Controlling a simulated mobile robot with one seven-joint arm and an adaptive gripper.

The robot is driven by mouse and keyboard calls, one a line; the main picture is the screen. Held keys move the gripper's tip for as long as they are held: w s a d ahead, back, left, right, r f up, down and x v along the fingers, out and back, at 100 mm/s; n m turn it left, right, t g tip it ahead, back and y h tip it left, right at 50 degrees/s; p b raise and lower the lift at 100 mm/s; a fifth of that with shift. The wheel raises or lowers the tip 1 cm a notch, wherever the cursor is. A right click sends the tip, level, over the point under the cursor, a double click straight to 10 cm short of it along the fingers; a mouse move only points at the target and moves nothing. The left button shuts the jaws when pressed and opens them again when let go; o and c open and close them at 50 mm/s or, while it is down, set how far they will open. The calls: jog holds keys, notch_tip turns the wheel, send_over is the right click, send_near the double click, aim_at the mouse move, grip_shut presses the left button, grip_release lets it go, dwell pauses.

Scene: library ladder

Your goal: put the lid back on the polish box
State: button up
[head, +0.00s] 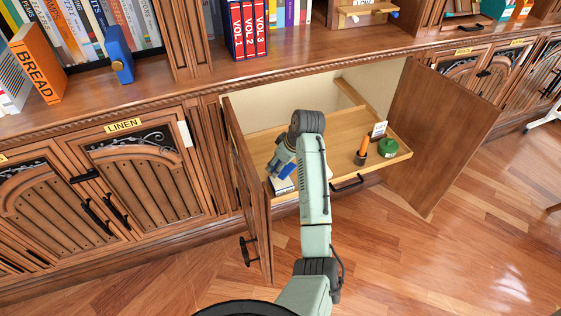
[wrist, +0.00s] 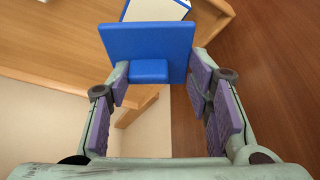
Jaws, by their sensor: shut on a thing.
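My gripper (head: 283,163) reaches into the open cabinet, over the left part of a pull-out wooden tray. In the wrist view, my gripper (wrist: 160,82) is shut on a blue lid (wrist: 148,40), a flat square plate with a block-like handle (wrist: 148,71) between the finger pads. The lid is held tilted up in front of the camera. Beyond it is a white box with blue edges (wrist: 156,9), which looks like the polish box, partly hidden by the lid. The box also shows in the head view (head: 284,187), below my gripper on the tray; its top is mostly hidden.
The wooden tray (head: 338,153) also holds an orange-handled item (head: 363,149) in a dark cup, a green round item (head: 387,147) and a white card (head: 379,130). Open cabinet doors stand left (head: 249,190) and right (head: 437,135). The tray's middle is clear.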

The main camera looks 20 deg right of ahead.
jog(key=shift+f+b, duration=2)
jog(key=shift+f, duration=0.3)
jog(key=shift+f+b, duration=0.3)
jog(key=shift+f, duration=0.6)
jog(key=shift+p, duration=0.55)
jog(key=shift+f, duration=0.15)
jog(key=shift+p, duration=0.4)
jog(key=o, duration=1.3)
jog(key=shift+o, duration=0.2)
jog(key=o, duration=0.4)
jog(key=shift+o, duration=0.2)
